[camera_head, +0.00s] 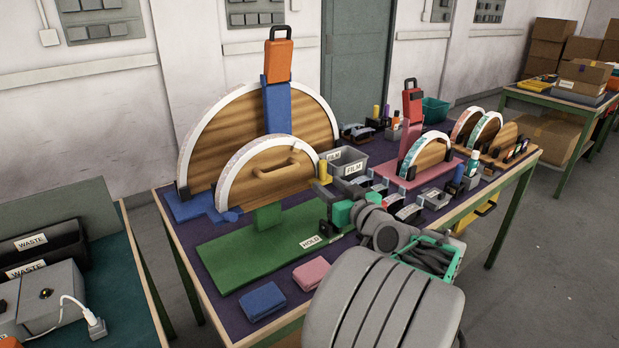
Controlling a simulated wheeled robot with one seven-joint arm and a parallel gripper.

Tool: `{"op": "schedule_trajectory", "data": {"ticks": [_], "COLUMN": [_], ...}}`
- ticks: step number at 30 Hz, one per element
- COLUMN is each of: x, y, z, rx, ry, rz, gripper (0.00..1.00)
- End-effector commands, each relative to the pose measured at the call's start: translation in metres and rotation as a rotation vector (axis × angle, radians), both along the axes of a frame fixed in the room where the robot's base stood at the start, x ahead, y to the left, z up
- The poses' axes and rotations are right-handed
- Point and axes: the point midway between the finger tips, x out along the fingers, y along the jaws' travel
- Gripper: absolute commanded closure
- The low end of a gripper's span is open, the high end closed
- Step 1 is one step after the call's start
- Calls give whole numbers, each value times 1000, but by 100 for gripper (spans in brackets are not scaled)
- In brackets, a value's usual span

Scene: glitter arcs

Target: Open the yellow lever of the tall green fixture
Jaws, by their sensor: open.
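The tall green fixture has a flat green base (235,262) and a green post (268,216). A white-edged wooden half disc (240,182) with a wooden handle stands over it. A small upright yellow part (323,170), apparently the end of the yellow lever, shows at the disc's right edge. The rest of the lever cannot be made out. My gripper (325,204) is open, with its dark fingers just below the yellow part in the picture, over the right side of the base. I cannot tell whether they touch the lever. My arm hides the base's right end.
Behind stands a larger half disc in a blue fixture with an upright orange lever (279,55). A pink fixture with a red lever (412,103) and a FILM bin (347,162) are to the right. Blue (262,301) and pink (311,273) blocks lie in front.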

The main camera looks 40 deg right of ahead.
Motion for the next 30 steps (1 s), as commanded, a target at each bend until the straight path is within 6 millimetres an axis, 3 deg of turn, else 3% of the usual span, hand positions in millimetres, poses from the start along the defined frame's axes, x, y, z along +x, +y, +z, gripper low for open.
{"op": "schedule_trajectory", "data": {"ticks": [1, 4, 16, 26, 30], "x": [-13, -18, 51, 56, 56], "y": [-15, -24, -39, -43, -44], "z": [0, 9, 10, 9, 9], "rx": [-11, -24, -23, -23, -23], "ry": [-35, -71, -70, -70, -69], "rz": [-32, -50, -37, -43, -43], "gripper": [59, 59, 59, 59, 70]}}
